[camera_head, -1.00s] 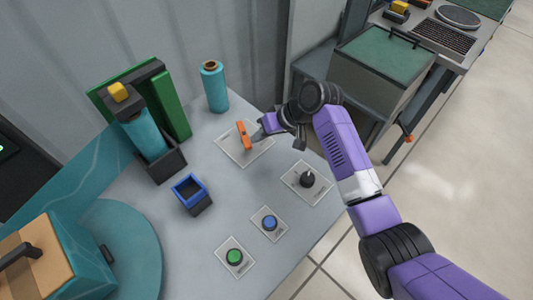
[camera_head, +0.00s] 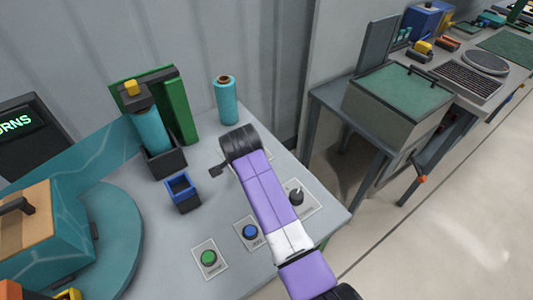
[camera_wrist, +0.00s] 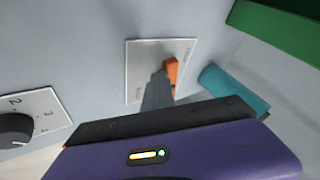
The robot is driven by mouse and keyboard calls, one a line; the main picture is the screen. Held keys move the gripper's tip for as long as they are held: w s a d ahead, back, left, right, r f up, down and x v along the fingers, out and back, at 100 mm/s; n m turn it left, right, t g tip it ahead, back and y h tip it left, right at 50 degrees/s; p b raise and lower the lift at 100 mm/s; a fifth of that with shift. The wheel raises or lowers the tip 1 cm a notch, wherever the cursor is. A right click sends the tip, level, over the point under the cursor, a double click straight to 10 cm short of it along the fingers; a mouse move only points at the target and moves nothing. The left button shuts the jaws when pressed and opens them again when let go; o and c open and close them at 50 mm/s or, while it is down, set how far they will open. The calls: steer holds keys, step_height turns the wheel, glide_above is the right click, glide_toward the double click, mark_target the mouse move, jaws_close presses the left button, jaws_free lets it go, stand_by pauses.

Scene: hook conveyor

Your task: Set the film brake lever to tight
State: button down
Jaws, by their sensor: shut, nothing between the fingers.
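The orange film brake lever (camera_wrist: 171,69) stands on a pale labelled plate (camera_wrist: 135,72) in the wrist view. The print on the plate is too small to read. My gripper (camera_wrist: 160,78) is shut and empty, its dark fingertips right beside the lever at its lower left. Whether they touch it I cannot tell. In the head view my arm hides the lever and most of its plate, so the lever's setting cannot be read there.
A dial (camera_head: 296,195), a blue button (camera_head: 250,232) and a green button (camera_head: 209,258) lie on the grey table. A teal film roll (camera_head: 226,100) stands behind my arm. A blue-rimmed bin (camera_head: 182,195) and a roll holder (camera_head: 160,160) are to the left.

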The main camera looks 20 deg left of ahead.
steer(key=shift+a+f+m+h+b, duration=0.1)
steer(key=shift+a+m+h+b, duration=0.35)
steer(key=shift+m, duration=0.45)
steer(key=shift+a, duration=0.25)
